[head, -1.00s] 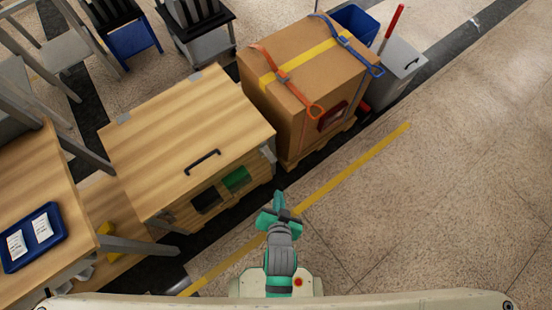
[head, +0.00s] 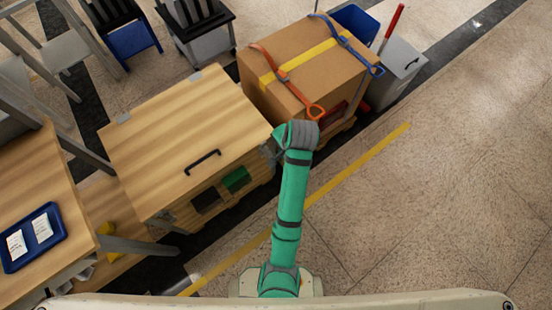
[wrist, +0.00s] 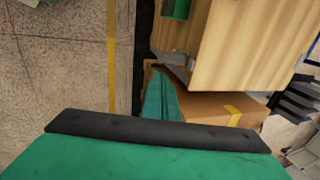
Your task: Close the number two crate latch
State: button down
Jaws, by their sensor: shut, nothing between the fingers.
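The wooden crate (head: 180,125) has a pale lid with a black handle (head: 202,160) and stands at the left centre of the head view. Its lid and side also show in the wrist view (wrist: 240,40). A grey metal piece, seemingly a latch (wrist: 177,66), juts from the crate near its corner in the wrist view. No number is readable on it, and I cannot tell its exact position. My gripper (wrist: 159,82) is shut and empty, with its green fingers close beside that piece; contact is unclear. In the head view my arm's end mostly hides the gripper and this corner.
A strapped cardboard box (head: 300,65) on a pallet stands just right of the crate, with a narrow gap between. A table with a blue tray (head: 32,237) is at left. A grey bin (head: 398,72) stands beyond the box. The floor at right is clear.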

dwell(0.4)
send_near(269, 155)
notch_tip(269, 155, down, 6)
jog(key=s+d, duration=0.1)
dwell(0.4)
jog(key=shift+s+d, duration=0.15)
jog(key=shift+s, duration=0.1)
